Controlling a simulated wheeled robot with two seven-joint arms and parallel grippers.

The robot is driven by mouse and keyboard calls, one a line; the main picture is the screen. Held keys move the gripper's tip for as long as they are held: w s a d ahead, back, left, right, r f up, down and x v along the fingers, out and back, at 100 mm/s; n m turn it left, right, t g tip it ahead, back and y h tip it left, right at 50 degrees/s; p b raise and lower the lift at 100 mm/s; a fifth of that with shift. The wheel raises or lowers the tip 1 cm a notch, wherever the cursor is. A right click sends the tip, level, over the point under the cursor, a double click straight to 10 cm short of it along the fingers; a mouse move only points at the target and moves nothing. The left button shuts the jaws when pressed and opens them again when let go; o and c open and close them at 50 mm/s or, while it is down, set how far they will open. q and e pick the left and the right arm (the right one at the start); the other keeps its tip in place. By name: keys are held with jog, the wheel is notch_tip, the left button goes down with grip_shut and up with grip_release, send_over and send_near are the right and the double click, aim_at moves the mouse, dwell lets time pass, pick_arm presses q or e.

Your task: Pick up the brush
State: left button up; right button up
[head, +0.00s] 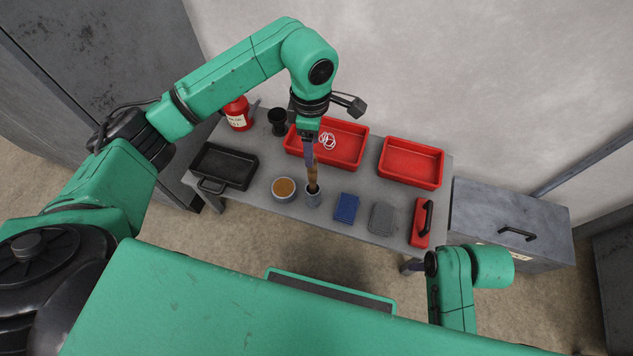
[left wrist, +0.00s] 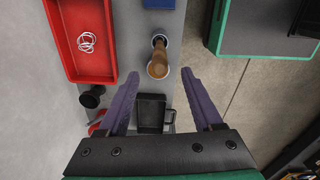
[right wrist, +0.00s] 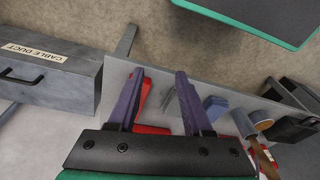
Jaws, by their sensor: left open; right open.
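The brush (head: 313,177) stands with its wooden handle up in a small grey cup (head: 313,200) at the table's front middle. Its lower end is hidden in the cup. My left gripper (head: 309,157) is open and pointing down just above the handle. In the left wrist view the handle (left wrist: 158,65) appears between the fingertips of my left gripper (left wrist: 160,74), with space on both sides; whether it is within their depth I cannot tell. My right gripper (right wrist: 160,74) is open and empty near the table's right end. The brush handle (right wrist: 262,157) also shows in the right wrist view.
A tan-filled bowl (head: 284,189) stands left of the cup, a blue block (head: 346,208) right of it. A grey pad (head: 383,217) and black-handled red tool (head: 422,222) lie farther right. Red trays (head: 350,160) (head: 411,181) are behind; a black tray (head: 225,165) is left.

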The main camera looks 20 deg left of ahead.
aim_at(312, 170)
pick_arm(q)
notch_tip(312, 170, down, 10)
jog(key=shift+f+b, duration=0.2)
jog(key=shift+b, duration=0.8)
jog(key=shift+r, duration=0.1)
grip_shut()
pick_arm(e)
jog(key=w+a+t, duration=0.1)
jog(key=w+a+y, duration=0.1)
jog(key=a, duration=0.1)
jog(key=shift+a+f+n+t, duration=0.1)
jog(key=shift+f+n+t, duration=0.05)
jog(key=shift+n+t, duration=0.2)
